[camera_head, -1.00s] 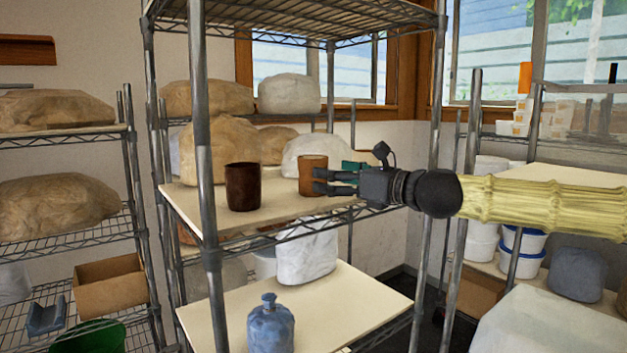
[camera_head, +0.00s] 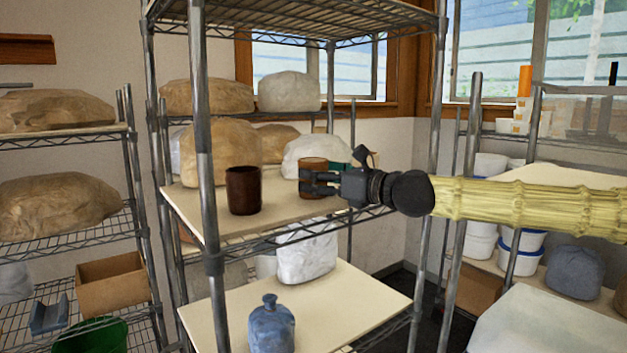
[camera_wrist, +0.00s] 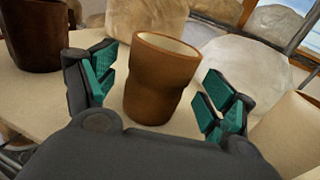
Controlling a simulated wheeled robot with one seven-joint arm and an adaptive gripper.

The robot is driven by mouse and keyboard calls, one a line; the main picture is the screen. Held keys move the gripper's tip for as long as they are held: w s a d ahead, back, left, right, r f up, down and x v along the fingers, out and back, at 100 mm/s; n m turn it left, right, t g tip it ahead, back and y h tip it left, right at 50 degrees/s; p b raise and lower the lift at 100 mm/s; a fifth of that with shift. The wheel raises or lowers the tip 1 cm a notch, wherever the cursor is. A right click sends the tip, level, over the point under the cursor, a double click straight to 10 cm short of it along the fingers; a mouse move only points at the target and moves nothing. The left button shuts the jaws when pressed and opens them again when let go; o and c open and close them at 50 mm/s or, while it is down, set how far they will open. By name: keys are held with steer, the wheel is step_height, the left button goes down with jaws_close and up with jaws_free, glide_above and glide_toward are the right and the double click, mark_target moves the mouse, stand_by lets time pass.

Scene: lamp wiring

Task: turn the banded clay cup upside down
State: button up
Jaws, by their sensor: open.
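An orange-brown clay cup (camera_wrist: 160,80) with a slight waist around its body stands upright on the shelf board, its pale open mouth facing up. In the head view the cup (camera_head: 312,164) is partly hidden behind my gripper (camera_head: 308,183). My gripper is open and level, with one teal-padded finger on each side of the cup in the wrist view. The cup sits between the fingers, with gaps showing on both sides. A dark brown cup (camera_head: 243,190) stands to the left, also seen in the wrist view (camera_wrist: 36,35).
The board (camera_head: 205,217) lies on a wire rack whose front post (camera_head: 205,150) rises at the left. Wrapped clay lumps (camera_head: 220,150) stand behind the cups. A tan object (camera_wrist: 292,135) is close to the right finger. Bare board lies between the two cups.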

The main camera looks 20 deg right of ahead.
steer(key=shift+w+a, duration=0.2)
steer(key=shift+w, duration=0.05)
steer(key=c, duration=1.3)
steer(key=shift+o, duration=0.2)
steer(key=shift+r, duration=0.15)
